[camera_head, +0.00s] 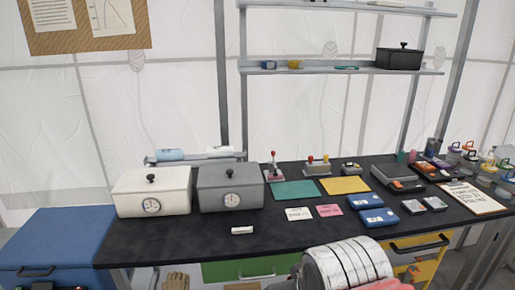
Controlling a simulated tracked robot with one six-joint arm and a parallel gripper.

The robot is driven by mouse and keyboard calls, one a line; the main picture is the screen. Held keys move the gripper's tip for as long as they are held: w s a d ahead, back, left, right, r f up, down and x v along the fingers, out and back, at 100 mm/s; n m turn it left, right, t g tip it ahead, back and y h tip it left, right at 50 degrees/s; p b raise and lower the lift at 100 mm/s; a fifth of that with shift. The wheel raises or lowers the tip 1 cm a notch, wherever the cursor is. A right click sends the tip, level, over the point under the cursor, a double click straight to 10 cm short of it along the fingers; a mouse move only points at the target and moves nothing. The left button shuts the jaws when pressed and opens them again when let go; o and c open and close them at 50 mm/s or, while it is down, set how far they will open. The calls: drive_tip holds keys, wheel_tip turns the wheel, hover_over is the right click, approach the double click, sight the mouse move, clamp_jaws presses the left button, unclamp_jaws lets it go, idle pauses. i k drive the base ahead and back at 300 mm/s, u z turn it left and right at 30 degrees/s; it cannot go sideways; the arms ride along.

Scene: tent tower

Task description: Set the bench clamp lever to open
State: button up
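My gripper is not in view.
A white box (152,191) and a grey box (229,189), both with dials, stand at the left. A yellow mat (344,185), blue cases (365,200) and a clipboard (473,198) lie rightward. The front left bench is mostly clear. A shelf (340,71) hangs above.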

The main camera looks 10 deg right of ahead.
sight(273, 152)
drive_tip(key=u, duration=0.5)
drive_tip(key=i, duration=1.35)
drive_tip(key=u, duration=0.35)
